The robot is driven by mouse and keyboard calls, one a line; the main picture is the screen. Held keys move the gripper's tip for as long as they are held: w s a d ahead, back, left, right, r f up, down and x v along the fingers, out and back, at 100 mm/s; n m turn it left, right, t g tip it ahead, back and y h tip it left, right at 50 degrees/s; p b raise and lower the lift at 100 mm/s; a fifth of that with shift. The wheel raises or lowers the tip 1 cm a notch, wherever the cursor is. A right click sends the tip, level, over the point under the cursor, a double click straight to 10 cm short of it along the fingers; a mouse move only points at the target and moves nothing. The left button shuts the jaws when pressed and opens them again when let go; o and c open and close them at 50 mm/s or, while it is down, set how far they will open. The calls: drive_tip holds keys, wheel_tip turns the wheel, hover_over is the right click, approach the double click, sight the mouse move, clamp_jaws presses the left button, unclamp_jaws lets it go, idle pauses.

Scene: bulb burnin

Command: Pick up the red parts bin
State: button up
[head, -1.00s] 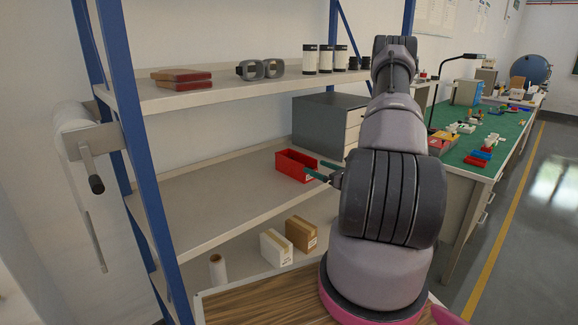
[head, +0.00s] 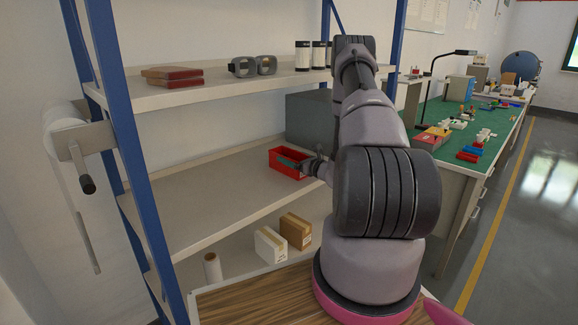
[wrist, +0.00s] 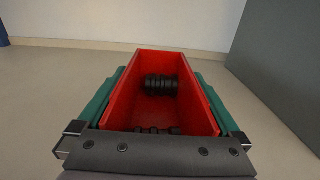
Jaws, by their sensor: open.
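The red parts bin (head: 284,160) sits on the middle shelf of the blue-posted rack, in front of the grey cabinet. In the wrist view the bin (wrist: 204,104) fills the middle, with black round parts (wrist: 161,85) inside. My gripper (head: 297,166) is at the bin. In the wrist view my gripper (wrist: 158,84) has its two green fingers spread, one along each outer side of the bin. Whether the fingers touch the bin walls is hard to tell. The near end of the bin is hidden by the gripper's palm.
A grey cabinet (head: 310,118) stands close to the bin on the right. The upper shelf (head: 215,92) overhead holds goggles, red cases and several canisters. The middle shelf (head: 195,195) is clear left of the bin. Boxes (head: 296,230) stand below.

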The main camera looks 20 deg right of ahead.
drive_tip(key=c, duration=1.1)
